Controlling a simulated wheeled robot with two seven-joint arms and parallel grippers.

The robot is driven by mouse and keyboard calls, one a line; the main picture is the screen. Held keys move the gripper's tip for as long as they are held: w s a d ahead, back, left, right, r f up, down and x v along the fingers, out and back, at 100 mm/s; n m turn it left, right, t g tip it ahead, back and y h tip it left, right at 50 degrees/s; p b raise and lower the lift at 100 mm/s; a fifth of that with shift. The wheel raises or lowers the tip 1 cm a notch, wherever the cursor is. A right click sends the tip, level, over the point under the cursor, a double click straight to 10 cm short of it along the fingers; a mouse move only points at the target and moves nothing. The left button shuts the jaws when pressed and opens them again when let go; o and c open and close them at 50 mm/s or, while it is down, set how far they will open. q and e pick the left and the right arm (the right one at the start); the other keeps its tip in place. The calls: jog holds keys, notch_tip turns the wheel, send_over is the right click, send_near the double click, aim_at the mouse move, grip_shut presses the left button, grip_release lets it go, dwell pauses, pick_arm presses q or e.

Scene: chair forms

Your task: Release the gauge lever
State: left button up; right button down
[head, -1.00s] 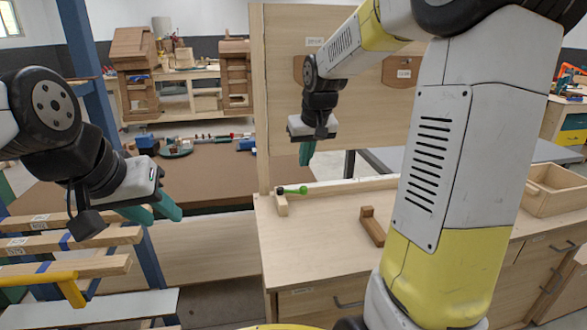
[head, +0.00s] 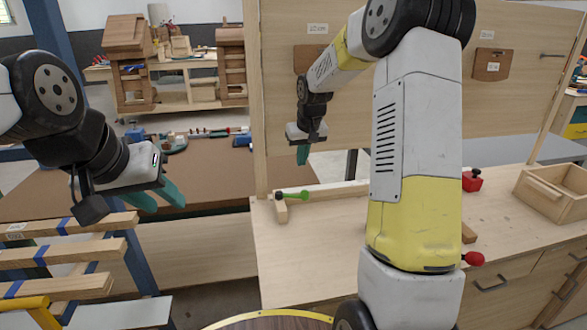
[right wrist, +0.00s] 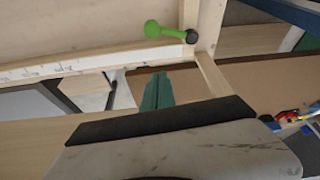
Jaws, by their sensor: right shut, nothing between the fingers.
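The gauge lever looks like a green lever with a rounded end and a dark pivot (head: 292,195), on a wooden fence piece at the left back of the light wood bench top (head: 310,240). The green lever also shows in the right wrist view (right wrist: 168,31), beyond my fingertips. My right gripper (head: 303,156) is shut and empty, with its teal fingers pointing down just above and behind the lever, apart from it. Its closed fingers also show in the right wrist view (right wrist: 157,88). My left gripper (head: 160,197) is open and empty, off to the left over a rack of boards.
A tall wooden panel (head: 400,110) stands behind the bench. My right arm hides the bench's middle. A red box with a black knob (head: 472,181), a red knob (head: 473,259) and an open wooden box (head: 553,194) are at the right. The bench's front left is clear.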

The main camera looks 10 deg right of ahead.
aim_at(292, 195)
jog(key=x, duration=0.8)
jog(key=shift+f, duration=0.35)
jog(key=shift+s+f, duration=0.2)
jog(key=shift+f, duration=0.15)
jog(key=s, duration=0.3)
jog(key=shift+s+d, duration=0.15)
jog(key=shift+d, duration=0.1)
jog(key=shift+a, duration=0.1)
